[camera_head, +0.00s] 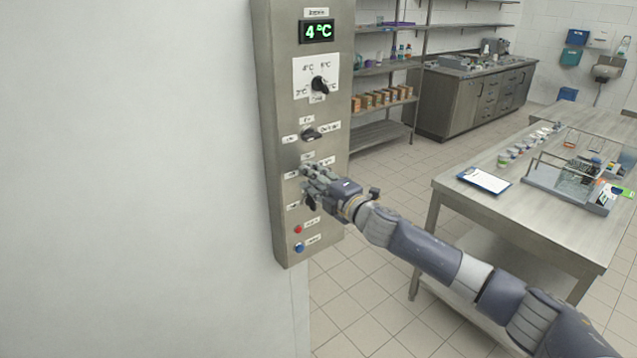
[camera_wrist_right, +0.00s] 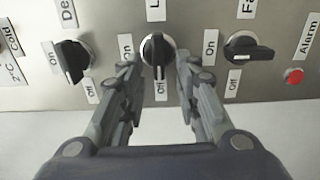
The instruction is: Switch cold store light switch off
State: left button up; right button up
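The steel control panel (camera_head: 267,130) is on the wall edge. In the right wrist view, the middle black knob (camera_wrist_right: 157,49) has a label above it, partly cut off and starting with "L". Its bar stands vertical, lower end toward the "Off" label (camera_wrist_right: 161,89). An "On" label (camera_wrist_right: 125,46) is at its left. My right gripper (camera_wrist_right: 158,75) is open, one finger on each side of this knob; I cannot tell whether they touch it. In the head view my right gripper (camera_head: 308,179) hides most of this knob. My left gripper is not in view.
A tilted knob (camera_wrist_right: 74,60) is at the left and a horizontal fan knob (camera_wrist_right: 247,47) at the right. The red alarm button (camera_wrist_right: 293,76) is farther right. A blue button (camera_head: 298,247) is low on the panel. A steel table (camera_head: 440,196) stands at the right.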

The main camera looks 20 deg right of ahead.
jog(key=v, duration=1.2)
jog(key=d+f+m+g+h+b, duration=0.1)
jog(key=d+f+m+h, duration=0.2)
jog(key=f, duration=0.9)
jog(key=d+f+m+g+h+b, duration=0.1)
jog(key=d+f+m+g, duration=0.2)
jog(key=f, duration=0.8)
jog(key=s+d+f+m+g+h+b, duration=0.1)
jog(key=s+f+m, duration=0.35)
jog(key=f, duration=0.75)
jog(key=s+d+f+m+g+h, duration=0.1)
jog(key=s+f+m+g, duration=0.1)
jog(key=s+f, duration=0.7)
jog(key=s+a+f+m+g+b, duration=0.15)
jog(key=s+f+m+g, duration=0.25)
jog(key=s+f, duration=1.4)
jog(key=s+a+f+m+g, duration=0.1)
jog(key=s+f, duration=0.3)
jog(key=s, duration=0.4)
jog(key=s+a+f+m+g, duration=0.1)
jog(key=s+a+f, duration=0.3)
jog(key=s, duration=0.5)
jog(key=s+a+f+m+g, duration=0.1)
jog(key=s+a+f+g, duration=0.2)
jog(key=s, duration=0.6)
jog(key=shift+a+f+b, duration=0.15)
jog(key=shift+f+b, duration=0.2)
jog(key=shift+f, duration=0.15)
